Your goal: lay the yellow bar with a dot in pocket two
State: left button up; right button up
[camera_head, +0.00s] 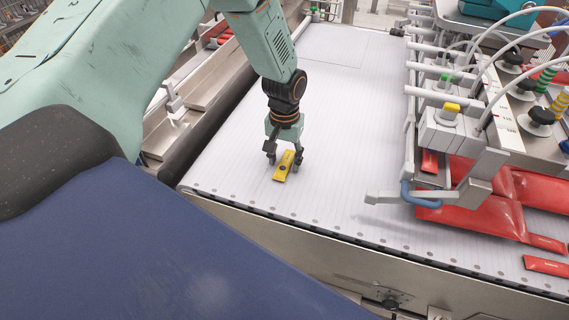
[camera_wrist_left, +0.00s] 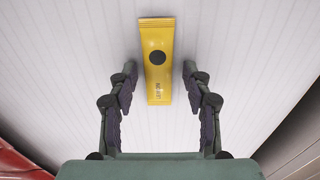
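The yellow bar (camera_head: 284,166) with a dark dot lies flat on the white belt, near its front edge. In the left wrist view the yellow bar (camera_wrist_left: 158,85) lies lengthwise, its dot toward the far end and small print toward the near end. My left gripper (camera_head: 285,158) is open just above the bar. In the wrist view its fingers (camera_wrist_left: 158,78) stand on either side of the bar's near half, with gaps on both sides. My right gripper is not in view. I cannot make out any numbered pockets.
The white belt (camera_head: 330,110) is clear around the bar. To the right stand a metal rail and machine with white hoses and red packets (camera_head: 475,212). A metal guide with a blue bend (camera_head: 408,194) juts over the belt. A dark roller (camera_head: 210,120) runs along the left side.

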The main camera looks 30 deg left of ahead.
pick_arm(q)
jog(key=shift+d+r, duration=0.1)
jog(key=shift+d, duration=0.15)
jog(key=c, duration=0.5)
jog(key=shift+a, duration=0.2)
grip_shut()
